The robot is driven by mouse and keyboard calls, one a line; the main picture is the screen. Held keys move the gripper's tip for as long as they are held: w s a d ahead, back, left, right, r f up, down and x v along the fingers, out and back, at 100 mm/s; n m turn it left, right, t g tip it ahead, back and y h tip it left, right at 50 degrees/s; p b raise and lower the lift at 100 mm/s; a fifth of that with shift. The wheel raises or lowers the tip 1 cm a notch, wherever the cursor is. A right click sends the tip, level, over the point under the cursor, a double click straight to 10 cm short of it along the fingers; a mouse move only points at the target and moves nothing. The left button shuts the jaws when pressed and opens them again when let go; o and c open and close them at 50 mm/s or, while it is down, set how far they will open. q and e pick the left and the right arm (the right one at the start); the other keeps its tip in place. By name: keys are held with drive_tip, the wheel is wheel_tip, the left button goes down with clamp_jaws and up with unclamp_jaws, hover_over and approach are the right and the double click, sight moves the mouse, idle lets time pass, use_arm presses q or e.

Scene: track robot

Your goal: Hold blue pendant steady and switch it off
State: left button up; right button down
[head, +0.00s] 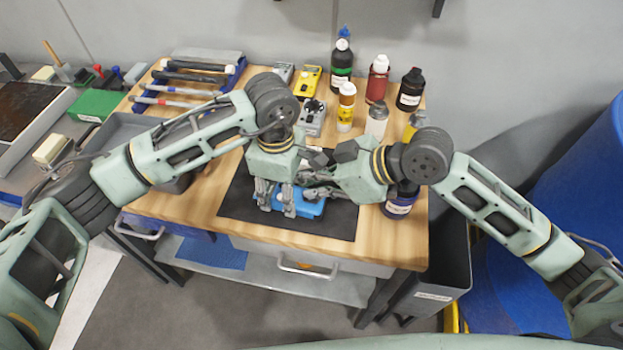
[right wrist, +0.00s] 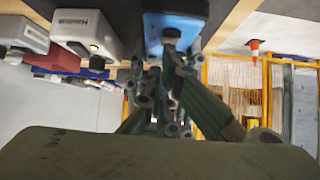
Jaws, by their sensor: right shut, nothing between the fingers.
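The blue pendant (head: 313,209) lies on a black mat (head: 235,208) on the wooden workbench. It also shows at the top of the right wrist view (right wrist: 168,42). My left gripper (head: 277,207) points down over the pendant's left part, its fingers spaced apart and covering some of it. Whether they press on the pendant is not clear. My right gripper (head: 308,188) comes in from the right, shut and empty, with its fingertips close to the pendant in the right wrist view (right wrist: 172,50). The pendant's switch is hidden behind the fingers.
Several bottles, among them a black one with a green label (head: 342,66), stand at the back right. A dark blue bottle (head: 400,203) stands near my right wrist. Yellow (head: 309,80) and grey (head: 311,118) devices sit behind the mat. The mat's front strip is clear.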

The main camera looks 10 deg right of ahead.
drive_tip(key=shift+s+d+f, duration=0.1)
drive_tip(key=shift+d, duration=0.1)
drive_tip(key=shift+s+d, duration=0.25)
drive_tip(key=shift+d, duration=0.35)
drive_tip(key=v, duration=1)
drive_tip(key=shift+w+a+r, duration=0.25)
drive_tip(key=shift+a+r, duration=0.1)
drive_tip(key=shift+a, duration=0.3)
